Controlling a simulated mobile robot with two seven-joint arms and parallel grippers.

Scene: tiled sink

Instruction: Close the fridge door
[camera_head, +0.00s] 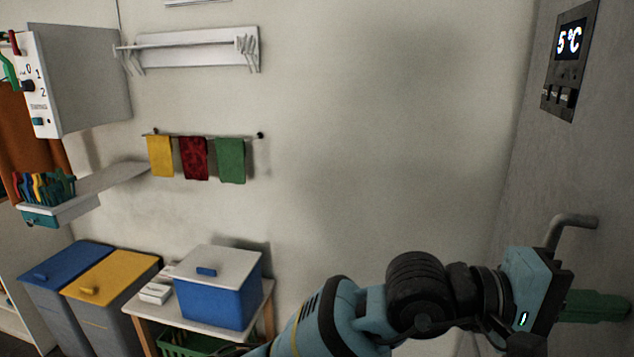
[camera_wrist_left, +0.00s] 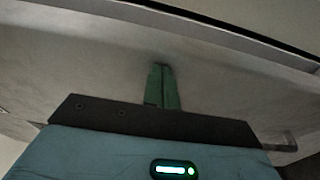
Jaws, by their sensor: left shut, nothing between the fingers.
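The grey fridge door (camera_head: 530,170) fills the right side of the head view, with a bent metal handle (camera_head: 572,228). In the left wrist view the grey panel (camera_wrist_left: 230,90) spans the picture. A dark slit runs along its upper edge, and a bent handle shows at the lower right (camera_wrist_left: 282,143). My left gripper (camera_head: 622,306) has its green fingers together and empty, pointing at the panel just below the handle. In the wrist view the fingertips (camera_wrist_left: 160,70) look at or very near the panel; contact is not certain. My right gripper is in neither view.
A display reading 5 °C (camera_head: 571,40) is high on the right. A blue box with a white lid (camera_head: 215,300) stands on a small table, beside blue and yellow-lidded bins (camera_head: 110,275). Hanging cloths (camera_head: 194,158) are on the back wall.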

